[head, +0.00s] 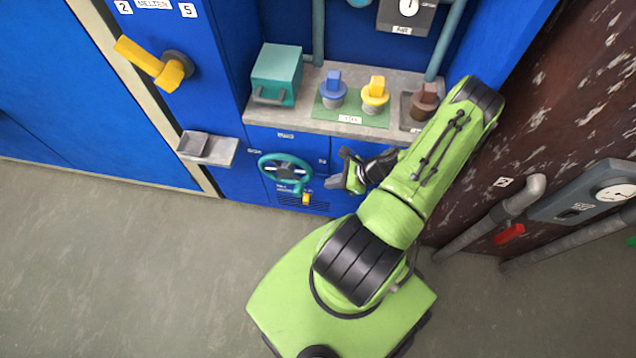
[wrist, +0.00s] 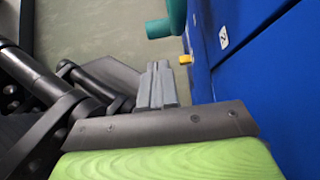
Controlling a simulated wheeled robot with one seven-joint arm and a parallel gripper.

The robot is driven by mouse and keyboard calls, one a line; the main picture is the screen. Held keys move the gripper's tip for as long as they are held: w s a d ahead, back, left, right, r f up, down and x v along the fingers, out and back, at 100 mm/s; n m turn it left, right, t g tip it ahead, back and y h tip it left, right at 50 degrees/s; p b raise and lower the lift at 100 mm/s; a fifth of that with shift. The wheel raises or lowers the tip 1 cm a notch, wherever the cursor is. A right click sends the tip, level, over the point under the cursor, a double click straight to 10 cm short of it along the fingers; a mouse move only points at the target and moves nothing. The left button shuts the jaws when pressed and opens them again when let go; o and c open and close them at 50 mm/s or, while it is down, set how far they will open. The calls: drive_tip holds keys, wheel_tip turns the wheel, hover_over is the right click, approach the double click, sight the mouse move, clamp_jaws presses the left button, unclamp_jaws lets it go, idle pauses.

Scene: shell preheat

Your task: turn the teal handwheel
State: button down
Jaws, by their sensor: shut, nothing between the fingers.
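The teal handwheel (head: 286,172) is mounted on the front of the blue cabinet, below the grey shelf. A dark hub sits at its middle. My gripper (head: 331,182) is just right of the wheel in the head view, apart from it. In the wrist view my gripper (wrist: 158,68) has its grey fingers together with nothing between them. Part of the teal handwheel (wrist: 165,24) shows beyond the fingertips at the top of the wrist view. Most of the wheel is outside that view.
A small yellow part (head: 306,199) sticks out below the wheel. Above, the grey shelf (head: 310,122) holds a teal box (head: 276,72) and several coloured knobs. A small ledge (head: 222,152) juts out at left. The grey floor (head: 110,250) at left is clear.

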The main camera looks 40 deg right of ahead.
drive_tip(key=p+v, duration=0.1)
drive_tip(key=v, duration=0.6)
drive_tip(key=w+a+f+g+h+b, duration=0.1)
drive_tip(key=w+a+f, duration=0.6)
drive_tip(key=w+f, duration=0.2)
drive_tip(key=shift+a+f, duration=0.35)
drive_tip(key=shift+f, duration=0.45)
drive_tip(key=f+b, duration=0.1)
drive_tip(key=w+a+f+t+y+b, duration=0.1)
drive_tip(key=f, duration=0.1)
drive_tip(key=shift+w+a, duration=0.1)
drive_tip(key=shift+w, duration=0.1)
